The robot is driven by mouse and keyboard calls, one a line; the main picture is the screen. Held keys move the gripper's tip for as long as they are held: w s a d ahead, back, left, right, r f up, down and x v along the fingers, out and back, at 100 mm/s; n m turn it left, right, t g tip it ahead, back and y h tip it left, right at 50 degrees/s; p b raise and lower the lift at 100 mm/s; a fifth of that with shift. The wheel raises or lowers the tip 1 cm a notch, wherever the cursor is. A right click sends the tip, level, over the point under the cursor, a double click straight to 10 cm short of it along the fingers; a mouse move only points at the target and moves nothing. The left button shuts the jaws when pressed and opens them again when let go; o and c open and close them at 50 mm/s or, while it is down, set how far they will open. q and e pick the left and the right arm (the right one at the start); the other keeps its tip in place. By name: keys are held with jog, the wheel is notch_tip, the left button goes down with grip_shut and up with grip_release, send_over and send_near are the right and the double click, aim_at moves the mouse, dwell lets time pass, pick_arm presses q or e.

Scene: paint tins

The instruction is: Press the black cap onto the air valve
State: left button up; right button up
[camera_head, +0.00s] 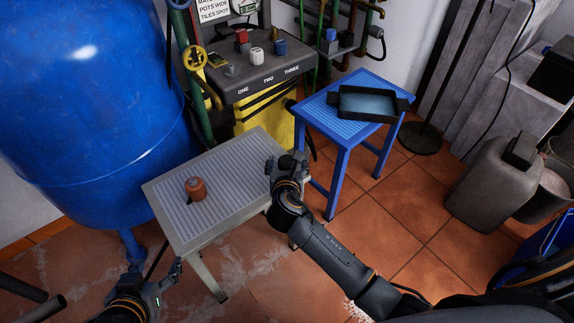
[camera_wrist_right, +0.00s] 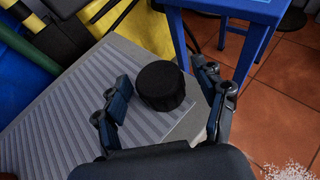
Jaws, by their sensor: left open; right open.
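The black cap (camera_wrist_right: 161,86) is a short, ribbed black cylinder standing on the grey table, near its right edge. It lies between the two parted fingers of my right gripper (camera_wrist_right: 166,103), with a gap visible on the left. In the head view my right gripper (camera_head: 288,165) is at the table's right side and hides the cap. A small copper-brown cylinder (camera_head: 195,188) with a dark part at its base stands left of the table's middle; I cannot tell whether it is the air valve. My left gripper (camera_head: 155,272) is open and empty, in front of the table's left corner.
The grey ribbed table (camera_head: 225,205) is otherwise clear. A big blue tank (camera_head: 85,110) stands close on its left. A control panel (camera_head: 262,82) with knobs is behind. A blue table (camera_head: 372,88) with a black tray (camera_head: 345,104) stands behind right. A grey canister (camera_head: 492,185) is at right.

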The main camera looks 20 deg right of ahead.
jog(key=c, duration=1.2)
jog(key=shift+o, duration=0.2)
